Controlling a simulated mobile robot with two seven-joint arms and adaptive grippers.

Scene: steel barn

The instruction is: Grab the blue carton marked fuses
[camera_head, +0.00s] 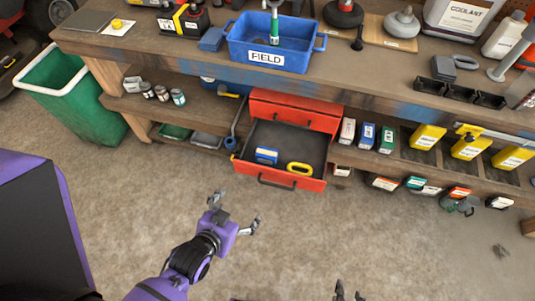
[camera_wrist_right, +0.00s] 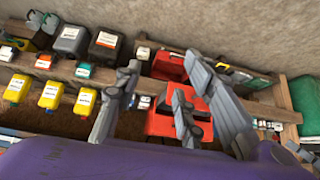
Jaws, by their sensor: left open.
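A blue carton (camera_head: 367,136) stands upright on the lower shelf, between a red-and-white carton (camera_head: 347,131) and a green carton (camera_head: 387,140). Its label is too small to read. In the right wrist view the small cartons are partly hidden behind my fingers. My left gripper (camera_head: 235,212) is open and empty over the floor, in front and to the left of the carton. My right gripper (camera_head: 348,291) shows only its fingertips at the bottom edge of the head view. Its fingers are spread and empty in the right wrist view (camera_wrist_right: 165,85).
An open red drawer (camera_head: 279,182) juts out left of the cartons, holding a blue-and-white item and a yellow ring-shaped one. Yellow bottles (camera_head: 427,137) stand to the right. The workbench top (camera_head: 365,80) overhangs the shelf. The floor in front is clear.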

